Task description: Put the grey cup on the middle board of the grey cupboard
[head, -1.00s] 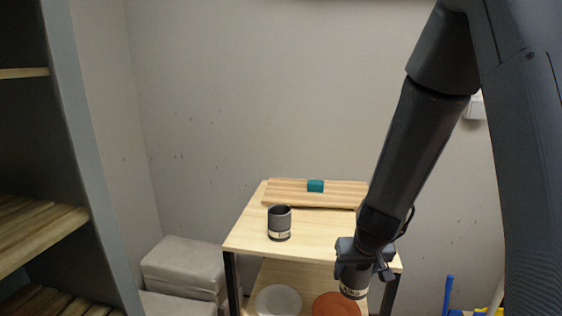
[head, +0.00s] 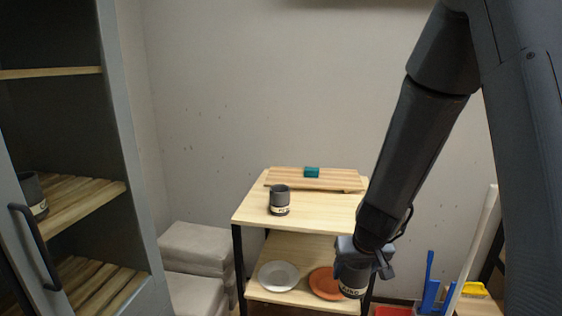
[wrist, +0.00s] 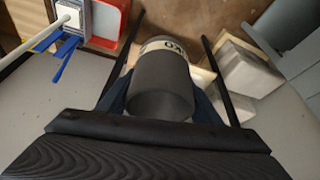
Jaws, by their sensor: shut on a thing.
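My gripper (head: 364,258) is shut on a dark grey cup (head: 352,280) with a pale lettered band. In the head view it hangs in front of the shelf stand, at the lower right. In the wrist view the cup (wrist: 160,85) sits between the two fingers, the band at its far end. The grey cupboard (head: 133,150) stands at the left, with slatted wooden boards inside. Its middle board (head: 85,203) bears another dark cup (head: 32,194) at its left, partly cut by a grey panel with a dark handle (head: 38,245).
A wooden shelf stand (head: 325,212) holds another dark cup (head: 279,200), a board with a teal block (head: 311,172), and a white plate (head: 278,276) and an orange plate (head: 325,284) below. Grey padded blocks (head: 196,248) lie between stand and cupboard. Cleaning tools (head: 430,285) stand at right.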

